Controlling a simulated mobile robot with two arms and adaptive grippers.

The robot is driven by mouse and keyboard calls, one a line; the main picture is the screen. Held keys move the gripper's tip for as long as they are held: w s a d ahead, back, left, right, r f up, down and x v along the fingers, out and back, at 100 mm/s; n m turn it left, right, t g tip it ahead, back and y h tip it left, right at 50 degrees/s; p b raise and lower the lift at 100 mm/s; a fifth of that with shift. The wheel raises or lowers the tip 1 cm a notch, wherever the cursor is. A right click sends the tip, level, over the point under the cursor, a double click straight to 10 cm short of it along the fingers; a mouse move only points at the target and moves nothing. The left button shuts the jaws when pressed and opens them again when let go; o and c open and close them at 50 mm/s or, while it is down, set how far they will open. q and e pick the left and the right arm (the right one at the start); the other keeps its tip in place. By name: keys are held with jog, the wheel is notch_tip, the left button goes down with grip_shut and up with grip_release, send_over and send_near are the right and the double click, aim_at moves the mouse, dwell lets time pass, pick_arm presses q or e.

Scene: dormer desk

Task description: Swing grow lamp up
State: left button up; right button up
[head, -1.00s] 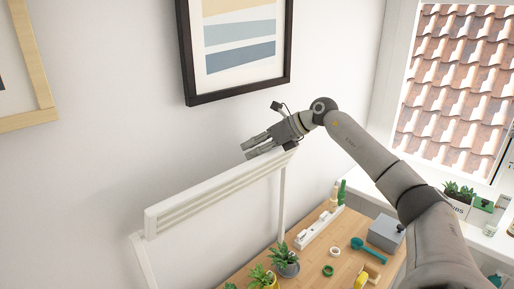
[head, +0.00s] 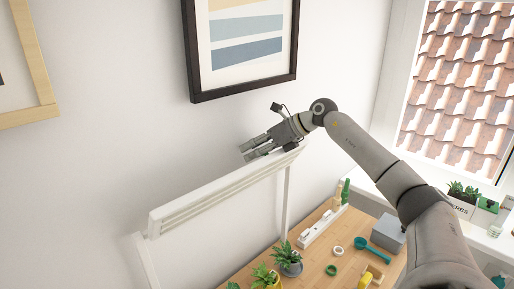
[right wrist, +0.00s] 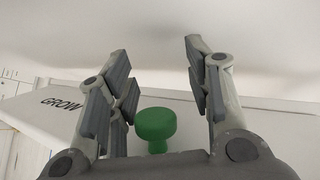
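The white grow lamp (head: 222,192) is a long bar on two white legs above the desk, raised and slanting from lower left to upper right. My right gripper (head: 243,153) is at the bar's right end, near its top edge, with its fingers pointing left. In the right wrist view the gripper (right wrist: 160,72) is open, its fingers well apart. A green knob (right wrist: 155,126) shows low between the fingers, with nothing gripped. The lamp's white panel with the word GROW (right wrist: 60,104) lies behind it. My left gripper is not in view.
The wooden desk (head: 318,270) below holds potted plants (head: 287,258), a white power strip (head: 322,228), a teal scoop (head: 372,244) and a grey box (head: 388,232). A dark-framed picture (head: 190,60) hangs on the wall behind. A window sill with planters stands at right.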

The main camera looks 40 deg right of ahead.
jog(key=v, duration=1.2)
jog(key=shift+d, duration=0.15)
